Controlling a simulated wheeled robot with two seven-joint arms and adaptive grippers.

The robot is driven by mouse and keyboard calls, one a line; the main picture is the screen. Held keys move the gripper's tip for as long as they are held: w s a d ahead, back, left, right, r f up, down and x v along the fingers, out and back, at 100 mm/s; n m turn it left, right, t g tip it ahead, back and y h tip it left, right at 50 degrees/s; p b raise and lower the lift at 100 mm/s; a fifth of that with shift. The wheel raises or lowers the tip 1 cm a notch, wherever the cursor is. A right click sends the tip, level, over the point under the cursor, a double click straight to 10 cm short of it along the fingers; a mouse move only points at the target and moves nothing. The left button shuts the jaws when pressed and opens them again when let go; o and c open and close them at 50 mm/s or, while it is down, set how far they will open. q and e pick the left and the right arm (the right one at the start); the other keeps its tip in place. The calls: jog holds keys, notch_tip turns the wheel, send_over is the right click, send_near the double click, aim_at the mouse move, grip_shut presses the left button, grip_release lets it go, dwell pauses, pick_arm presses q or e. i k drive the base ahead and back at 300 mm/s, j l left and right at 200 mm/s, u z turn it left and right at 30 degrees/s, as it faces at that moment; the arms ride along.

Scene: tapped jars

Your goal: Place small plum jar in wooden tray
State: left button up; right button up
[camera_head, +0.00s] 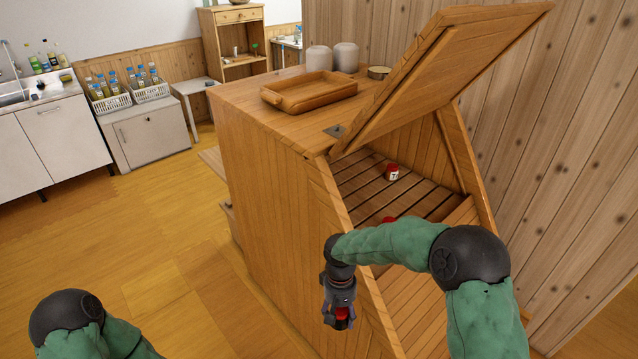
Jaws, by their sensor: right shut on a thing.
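My right gripper (339,316) points down in front of the wooden cabinet, low and left of its open bin. It is shut on a small dark-red thing, which looks like the small plum jar (342,313); the fingers hide most of it. The wooden tray (310,90) is on the cabinet top, left of the raised lid, and looks empty. A small jar with a red top and pale label (392,173) stands on the slatted shelf inside the bin. Another red item (388,220) on the shelf is mostly hidden by my right arm. My left gripper is out of view.
The cabinet's wooden lid (445,75) is raised over the slatted shelf (365,195). Two pale jars (319,60) and a small round tin (379,72) stand behind the tray. Bare cabinet top lies in front of the tray. Open floor (150,240) is at the left.

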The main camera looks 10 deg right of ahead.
aim_at(294, 98)
jog(key=i+j, duration=1.15)
jog(key=i, duration=0.15)
